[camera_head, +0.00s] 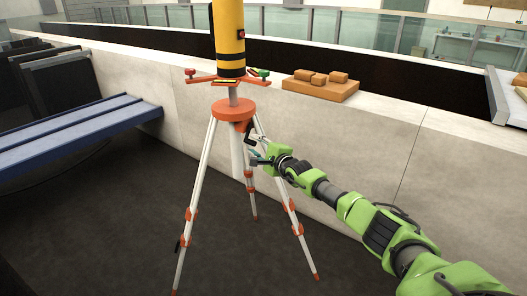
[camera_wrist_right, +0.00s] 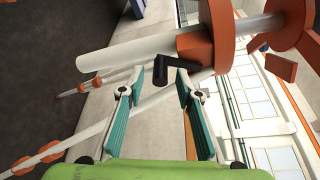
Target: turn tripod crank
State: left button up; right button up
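The tripod (camera_head: 232,111) stands upright on the dark floor, with white legs, an orange head and orange joints. Its black crank (camera_head: 250,136) sticks out just below the head on the right side. In the right wrist view the crank (camera_wrist_right: 161,68) shows as a bent black handle on an orange hub. My right gripper (camera_head: 255,160) is close to the crank, just below it. In the wrist view its teal fingers (camera_wrist_right: 160,88) are spread, with the crank handle at or just beyond the gap between the tips. Contact cannot be made out. My left gripper is out of view.
A yellow and black instrument (camera_head: 229,40) sits on top of the tripod. A pale wall (camera_head: 345,150) runs close behind, with a wooden board (camera_head: 325,92) carrying small blocks. A blue bench (camera_head: 70,135) stands at left. Dark floor is open around the legs.

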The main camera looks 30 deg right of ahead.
jog(key=s, duration=0.2)
jog(key=shift+s+r, duration=0.1)
jog(key=shift+s, duration=0.3)
jog(key=s+r, duration=0.1)
jog(key=s, duration=0.8)
jog(key=shift+r, duration=0.2)
jog(key=shift+a, duration=0.1)
